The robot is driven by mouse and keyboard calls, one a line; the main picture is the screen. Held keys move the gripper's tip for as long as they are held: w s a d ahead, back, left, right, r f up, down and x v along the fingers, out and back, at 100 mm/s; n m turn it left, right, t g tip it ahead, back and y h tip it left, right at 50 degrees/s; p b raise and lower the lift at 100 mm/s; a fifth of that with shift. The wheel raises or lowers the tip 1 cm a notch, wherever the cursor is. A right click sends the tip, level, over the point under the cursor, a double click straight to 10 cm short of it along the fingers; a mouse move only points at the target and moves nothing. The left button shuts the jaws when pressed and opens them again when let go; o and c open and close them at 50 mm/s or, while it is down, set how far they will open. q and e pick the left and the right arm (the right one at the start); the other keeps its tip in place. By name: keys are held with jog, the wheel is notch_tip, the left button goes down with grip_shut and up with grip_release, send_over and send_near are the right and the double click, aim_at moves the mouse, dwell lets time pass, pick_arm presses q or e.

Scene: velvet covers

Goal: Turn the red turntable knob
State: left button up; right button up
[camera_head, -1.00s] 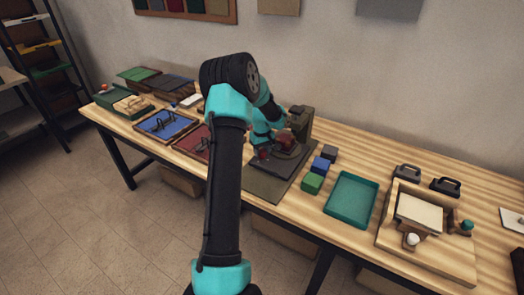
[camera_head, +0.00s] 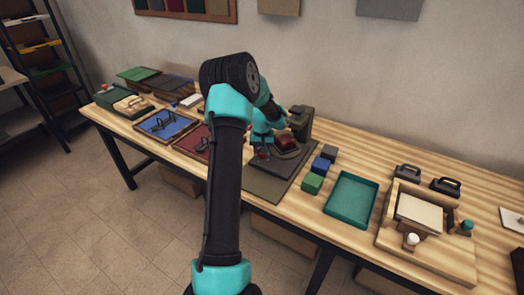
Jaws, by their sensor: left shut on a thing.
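The turntable (camera_head: 292,152) stands on a dark grey mat on the table, with a dark red block (camera_head: 286,141) on top. The small red knob (camera_head: 264,154) is at its front left, low down. My left arm reaches over from the front, and my left gripper (camera_head: 263,148) points down at the knob. It is shut on the knob; the fingers are small and partly hidden by my own arm. My right gripper is not in view.
A grey-brown upright block (camera_head: 300,122) stands behind the turntable. Green, blue and grey cubes (camera_head: 312,183) and a teal tray (camera_head: 352,199) lie to the right. Red (camera_head: 194,143) and blue (camera_head: 167,125) framed panels lie to the left. A wooden fixture (camera_head: 428,258) stands far right.

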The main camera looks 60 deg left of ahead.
pick_arm(q)
jog(key=m, duration=0.5)
jog(key=shift+m, duration=0.3)
jog(key=m, duration=0.5)
jog(key=shift+m, duration=0.4)
jog(key=o, duration=0.9)
jog(key=shift+r, duration=0.15)
notch_tip(320, 180, up, 17)
jog(key=shift+r, duration=0.1)
